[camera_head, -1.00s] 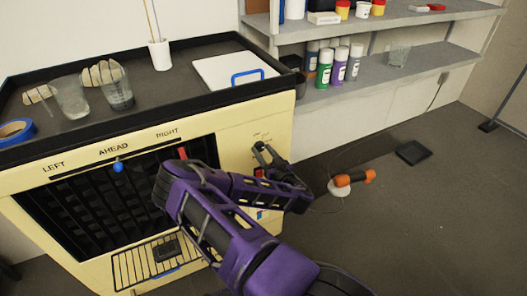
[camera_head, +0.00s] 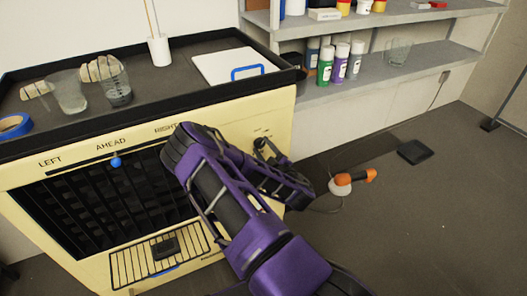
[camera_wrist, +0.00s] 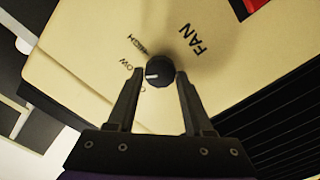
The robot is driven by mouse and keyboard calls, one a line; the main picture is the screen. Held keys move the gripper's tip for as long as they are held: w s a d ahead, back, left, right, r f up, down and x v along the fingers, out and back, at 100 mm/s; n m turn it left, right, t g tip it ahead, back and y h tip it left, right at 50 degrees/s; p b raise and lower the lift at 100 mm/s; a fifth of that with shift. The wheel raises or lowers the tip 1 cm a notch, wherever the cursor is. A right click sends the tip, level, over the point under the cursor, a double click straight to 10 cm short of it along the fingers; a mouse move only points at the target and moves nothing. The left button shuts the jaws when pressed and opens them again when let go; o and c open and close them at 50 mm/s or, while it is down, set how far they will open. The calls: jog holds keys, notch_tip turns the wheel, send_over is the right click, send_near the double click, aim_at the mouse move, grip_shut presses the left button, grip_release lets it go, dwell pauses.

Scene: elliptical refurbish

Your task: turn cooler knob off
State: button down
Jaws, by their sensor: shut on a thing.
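The cooler is a cream cabinet (camera_head: 140,150) with a dark louvred front. Its fan knob (camera_wrist: 159,68) is small, round and black with a white mark, and sits on the cream panel beside the words FAN, HIGH and LOW. The mark points left in the wrist view, about between LOW and lettering partly hidden by a finger. My gripper (camera_wrist: 160,76) has one finger on each side of the knob and is shut on it. In the head view my gripper (camera_head: 263,147) is at the panel's right end, and the knob is not clearly seen there.
The cooler top holds two glasses (camera_head: 68,93), blue tape (camera_head: 14,125), a white cup (camera_head: 158,50) and a white board (camera_head: 228,66). Shelves with spray cans (camera_head: 340,62) stand at right. An orange-and-white tool (camera_head: 352,180) lies on the floor. A red part (camera_wrist: 255,4) shows near the knob.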

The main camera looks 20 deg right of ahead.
jog(key=n+b, duration=0.1)
jog(key=n, duration=0.2)
jog(key=shift+f+n, duration=0.1)
jog(key=shift+n, duration=0.3)
jog(key=shift+n+b, duration=0.95)
jog(key=shift+n, duration=0.75)
jog(key=shift+c, duration=1.5)
grip_release()
jog(key=s, duration=0.7)
jog(key=shift+s, duration=0.25)
